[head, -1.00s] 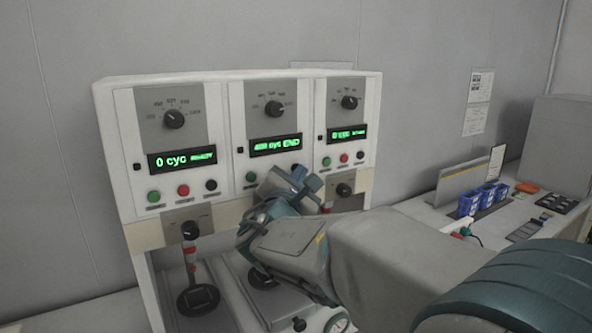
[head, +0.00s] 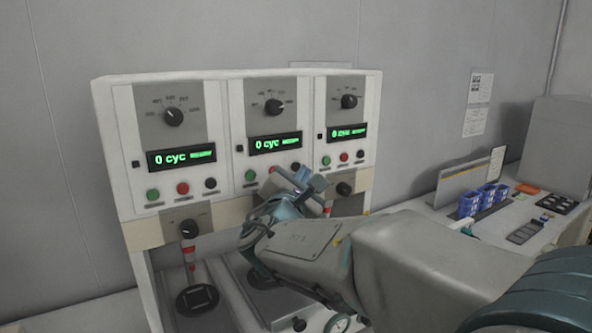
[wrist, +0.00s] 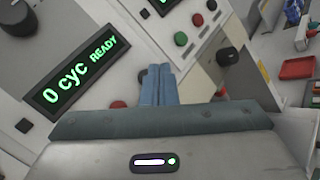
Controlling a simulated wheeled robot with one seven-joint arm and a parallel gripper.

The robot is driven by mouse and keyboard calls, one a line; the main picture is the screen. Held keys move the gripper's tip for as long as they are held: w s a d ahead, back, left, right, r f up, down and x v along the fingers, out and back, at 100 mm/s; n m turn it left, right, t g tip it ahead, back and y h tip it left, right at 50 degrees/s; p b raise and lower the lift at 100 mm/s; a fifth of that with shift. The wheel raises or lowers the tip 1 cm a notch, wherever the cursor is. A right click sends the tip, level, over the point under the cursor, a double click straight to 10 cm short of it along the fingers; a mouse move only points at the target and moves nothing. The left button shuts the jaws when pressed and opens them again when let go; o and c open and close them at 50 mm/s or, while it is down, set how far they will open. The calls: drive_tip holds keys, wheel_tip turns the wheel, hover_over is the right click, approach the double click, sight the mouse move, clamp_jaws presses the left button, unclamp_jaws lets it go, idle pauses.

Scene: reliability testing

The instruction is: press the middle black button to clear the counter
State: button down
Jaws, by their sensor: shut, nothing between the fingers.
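The middle panel's display (head: 276,144) reads "0 cyc" in green; in the wrist view the display (wrist: 75,75) reads "0 cyc READY". Below it are a green button (head: 250,175), a red button partly hidden by my gripper, and the middle black button (head: 295,167). My gripper (head: 303,176) is shut and empty, just in front of and below the black button. In the wrist view my blue fingers (wrist: 158,70) lie together, and a dark round shape, apparently the black button (wrist: 141,75), shows at their left edge. Contact cannot be told.
The left panel (head: 170,132) and right panel (head: 345,118) flank the middle one with similar knobs, displays and buttons. A lower dark knob (head: 344,189) protrudes right of my gripper. A bench with blue bins (head: 484,198) stands at the right.

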drive_tip(key=s+d, duration=0.1)
drive_tip(key=s+b, duration=0.1)
drive_tip(key=s+d, duration=0.1)
drive_tip(key=s, duration=0.1)
drive_tip(key=shift+d, duration=0.35)
idle(0.7)
